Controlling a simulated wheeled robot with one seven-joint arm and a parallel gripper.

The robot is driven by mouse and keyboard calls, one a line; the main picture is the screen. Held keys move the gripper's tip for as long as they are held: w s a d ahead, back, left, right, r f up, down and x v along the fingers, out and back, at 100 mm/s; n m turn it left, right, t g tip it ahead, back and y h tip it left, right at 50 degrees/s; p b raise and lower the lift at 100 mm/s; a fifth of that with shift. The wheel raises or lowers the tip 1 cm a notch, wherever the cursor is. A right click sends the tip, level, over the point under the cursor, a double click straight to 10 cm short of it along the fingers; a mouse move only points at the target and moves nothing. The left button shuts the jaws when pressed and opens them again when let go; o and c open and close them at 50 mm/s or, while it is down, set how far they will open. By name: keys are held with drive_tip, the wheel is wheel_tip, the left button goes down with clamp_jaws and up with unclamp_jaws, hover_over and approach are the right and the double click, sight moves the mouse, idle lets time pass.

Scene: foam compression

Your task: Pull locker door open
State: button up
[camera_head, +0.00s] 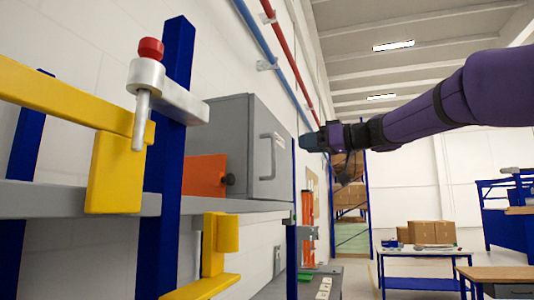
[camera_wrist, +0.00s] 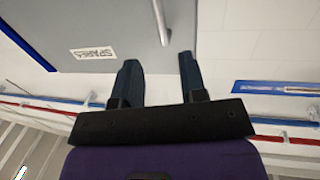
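The grey locker (camera_head: 226,130) stands on the shelf in the head view, and its door (camera_head: 264,178) looks closed. A bar handle (camera_head: 274,150) is on the door. In the wrist view the door (camera_wrist: 115,22) carries a "SPARES" label (camera_wrist: 92,53), and the handle (camera_wrist: 161,22) lies just beyond my fingertips. My gripper (camera_wrist: 156,62) is open, with its two dark fingers apart and nothing between them. In the head view my gripper (camera_head: 309,142) is to the right of the handle, seemingly apart from it.
The grey shelf (camera_head: 90,198) has blue posts (camera_head: 172,110). A yellow bracket (camera_head: 115,170) and a red-topped clamp (camera_head: 148,75) are in front. An orange block (camera_head: 205,176) sits beside the locker. Blue and red pipes run along the wall. A table with boxes (camera_head: 432,232) is farther off.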

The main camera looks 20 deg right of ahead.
hover_over(274, 176)
drive_tip(key=shift+w+d, duration=0.1)
drive_tip(key=shift+w, duration=0.25)
drive_tip(key=shift+c, duration=0.5)
clamp_jaws()
